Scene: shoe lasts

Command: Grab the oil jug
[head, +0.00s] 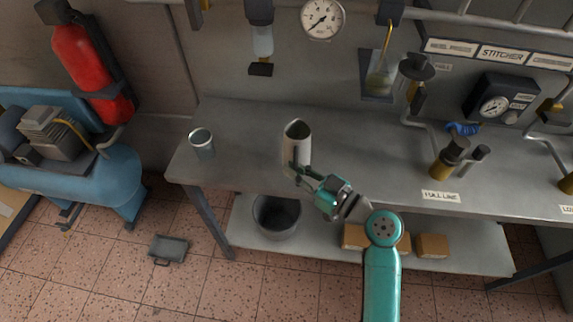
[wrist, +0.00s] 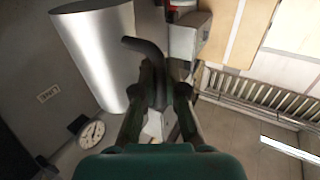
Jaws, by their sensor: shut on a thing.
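The oil jug (head: 299,148) is a tall pale metal cylinder with a dark open top. It appears over the front middle of the workbench in the head view. In the wrist view the jug (wrist: 98,50) fills the upper left, with its dark curved handle (wrist: 143,47) running between my fingers. My gripper (head: 297,168) is shut on the handle at the jug's near side; its fingers also show in the wrist view (wrist: 163,88). The jug's lower part is partly hidden by my gripper, and I cannot tell whether its base touches the bench.
A small metal cup (head: 202,147) stands to the left on the grey workbench (head: 245,130). A dark-and-brass fitting (head: 450,160) stands to the right by a label. A bucket (head: 277,222) and boxes (head: 432,245) sit on the lower shelf. The bench between cup and jug is clear.

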